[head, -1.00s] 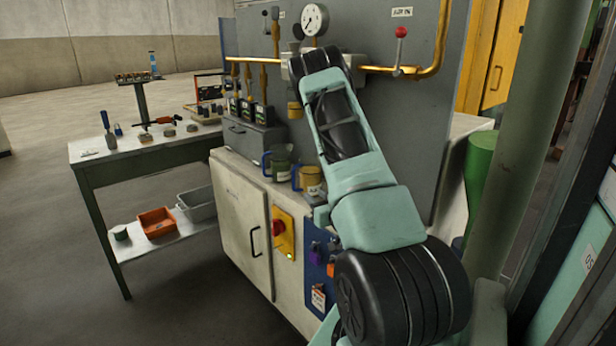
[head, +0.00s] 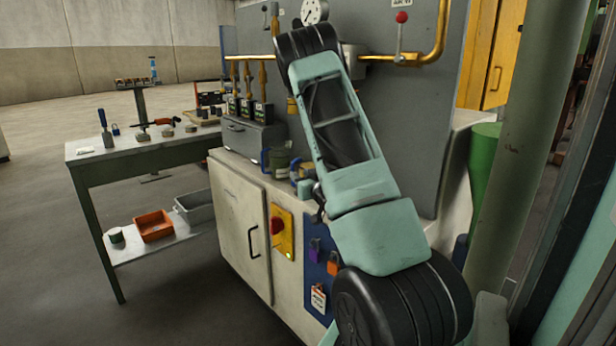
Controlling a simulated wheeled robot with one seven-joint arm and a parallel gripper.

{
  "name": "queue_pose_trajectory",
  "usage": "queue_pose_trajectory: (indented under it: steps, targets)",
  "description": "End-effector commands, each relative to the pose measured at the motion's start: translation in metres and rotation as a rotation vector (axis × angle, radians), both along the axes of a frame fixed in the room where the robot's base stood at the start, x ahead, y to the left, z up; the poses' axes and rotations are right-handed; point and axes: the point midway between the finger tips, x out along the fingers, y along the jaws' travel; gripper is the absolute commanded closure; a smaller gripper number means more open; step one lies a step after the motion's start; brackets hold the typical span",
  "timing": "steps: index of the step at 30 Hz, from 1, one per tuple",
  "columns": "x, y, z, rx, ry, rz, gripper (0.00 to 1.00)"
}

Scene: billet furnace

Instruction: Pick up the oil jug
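Two jugs stand close together on the cream cabinet (head: 237,215). One is a dark grey-green jug (head: 279,160) with a blue handle. The other is an amber jug (head: 295,172), mostly covered by my arm, so only its left part shows. I cannot tell for sure which one is the oil jug; the amber one looks more like it. My arm rises in front of the cabinet, and its far end is by the grey panel, above the jugs. My gripper does not show.
A grey panel (head: 395,130) with brass pipes (head: 438,45) and a gauge (head: 314,10) stands behind the jugs. A grey box (head: 250,135) is left of them. A workbench (head: 120,152) with tools is further left. A green post (head: 530,130) stands at the right.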

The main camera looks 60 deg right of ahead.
Motion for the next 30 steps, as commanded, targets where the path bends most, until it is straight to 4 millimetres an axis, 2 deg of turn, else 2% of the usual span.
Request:
queue_pose_trajectory:
  steps: [3, 8, 18, 27, 30]
  targets:
    - [0.012, -0.007, 0.0, -0.001, 0.0, 0.001, 0.68]
    - [0.019, -0.012, -0.001, -0.001, 0.001, -0.001, 0.68]
    - [0.057, -0.034, -0.006, -0.001, 0.001, 0.0, 0.68]
    - [0.061, -0.036, -0.005, 0.0, 0.0, -0.001, 0.68]
    - [0.061, -0.036, -0.005, 0.0, 0.0, -0.001, 0.95]
